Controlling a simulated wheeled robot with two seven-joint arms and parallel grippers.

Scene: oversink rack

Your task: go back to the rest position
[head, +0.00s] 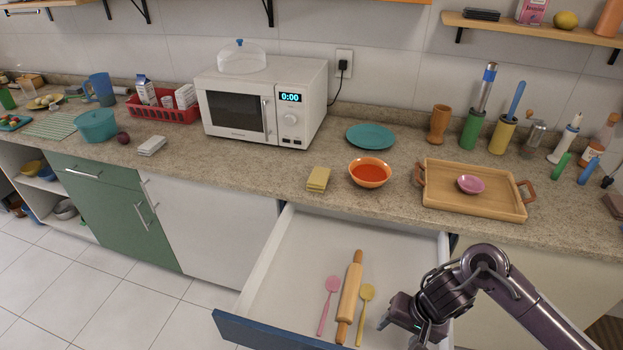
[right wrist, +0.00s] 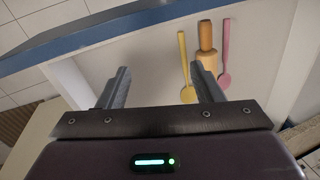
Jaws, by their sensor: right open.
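My right gripper (head: 408,322) is over the right part of the open drawer (head: 300,245), near its front. In the right wrist view its two fingers (right wrist: 162,88) stand apart with nothing between them. A wooden rolling pin (head: 350,296) lies in the drawer, with a pink spoon (head: 329,300) to its left and a yellow spoon (head: 365,310) to its right. The yellow spoon (right wrist: 184,60) is the closest of these to the fingers in the right wrist view. My left gripper is not in view.
The drawer's blue front (head: 262,335) sticks out below the counter. On the counter stand an orange bowl of red soup (head: 370,171), a yellow sponge (head: 318,179), a wooden tray (head: 450,200) with a pink bowl (head: 471,184), and a microwave (head: 262,105). The floor at left is clear.

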